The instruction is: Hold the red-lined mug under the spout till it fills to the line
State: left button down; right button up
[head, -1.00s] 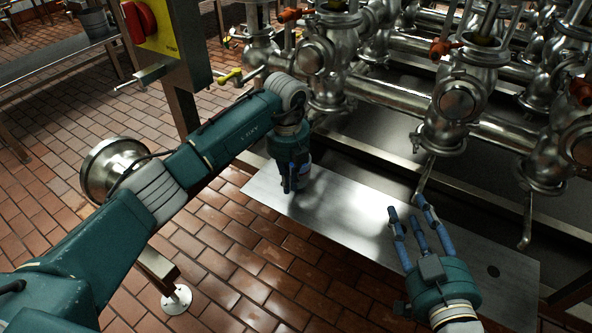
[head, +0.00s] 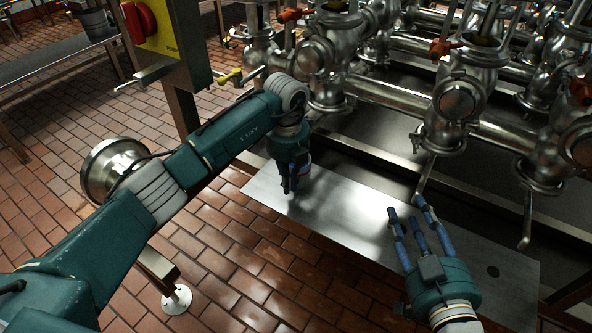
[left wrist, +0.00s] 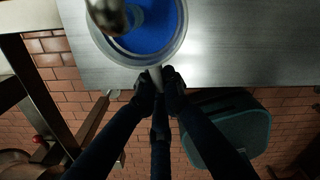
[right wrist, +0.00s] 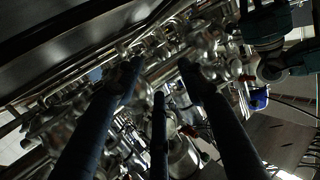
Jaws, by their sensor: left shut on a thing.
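The mug (left wrist: 181,47) shows from above in the left wrist view, with a pale rim and blue liquid (left wrist: 165,22) inside. A metal spout end (left wrist: 105,14) hangs over its left part. My left gripper (head: 289,188) is shut on the mug's handle; in the left wrist view its fingertips (left wrist: 161,86) meet at the handle below the rim. In the head view my gripper and arm mostly hide the mug. The red line is not visible, so the level against it cannot be told. My right gripper (head: 410,208) is open and empty, fingers spread.
A flat steel plate (head: 350,213) lies below both grippers. Steel valves and pipes (head: 457,100) fill the back and right. A post with a yellow box and red knob (head: 140,20) stands behind my left arm. Brick floor (head: 225,270) is open at the front.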

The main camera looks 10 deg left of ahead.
pick_arm(q)
jog(key=shift+s+a+p, duration=0.25)
jog(key=shift+s+p, duration=0.3)
jog(key=shift+s+a+p, duration=0.2)
jog(key=shift+s+p, duration=0.4)
jog(key=shift+s, duration=0.1)
pick_arm(e)
jog(key=s+d+f+g+h, duration=0.25)
jog(key=s+f+g, duration=0.4)
jog(key=f, duration=0.45)
pick_arm(q)
jog(key=s+a+p, duration=0.2)
jog(key=s+p, duration=0.2)
jog(key=s, duration=0.2)
pick_arm(e)
jog(key=s+d+f+g, duration=0.2)
jog(key=s, duration=0.4)
jog(key=s+d+f+g, duration=0.2)
jog(key=s+g, duration=0.1)
jog(key=s, duration=0.3)
jog(key=shift+s+d+f+m+g+h, duration=0.3)
jog(key=shift+f+g+h, duration=0.05)
jog(key=shift+f+h, duration=0.1)
pick_arm(q)
jog(key=shift+a+p, duration=0.1)
jog(key=shift+p, duration=0.2)
pick_arm(e)
jog(key=shift+r, duration=0.15)
